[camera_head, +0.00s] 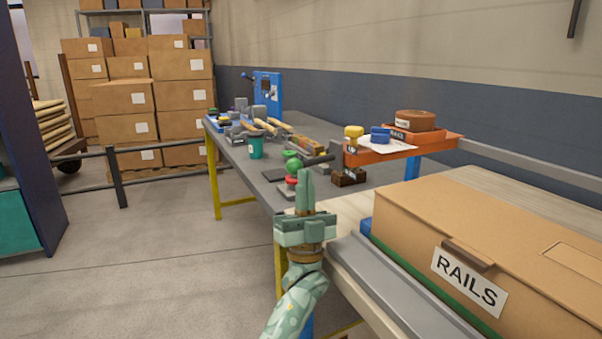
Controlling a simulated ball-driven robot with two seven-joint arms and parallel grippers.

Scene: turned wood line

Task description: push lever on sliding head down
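I cannot pick out the sliding head and its lever with certainty. A blue machine (268,90) with a dark lever-like arm (248,76) on its left stands at the far end of the grey workbench (226,150). Grey metal machine parts (258,112) and wooden rods (266,127) lie in front of it, small in view. My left gripper (305,190), pale green, points up and away near the bench's near end, well short of these parts. Its fingers overlap in this view, so their gap is hidden. Nothing shows between them. My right gripper is out of view.
An orange shelf (430,146) and a large cardboard box marked RAILS (510,230) crowd the right. Open floor (150,250) lies left of the bench.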

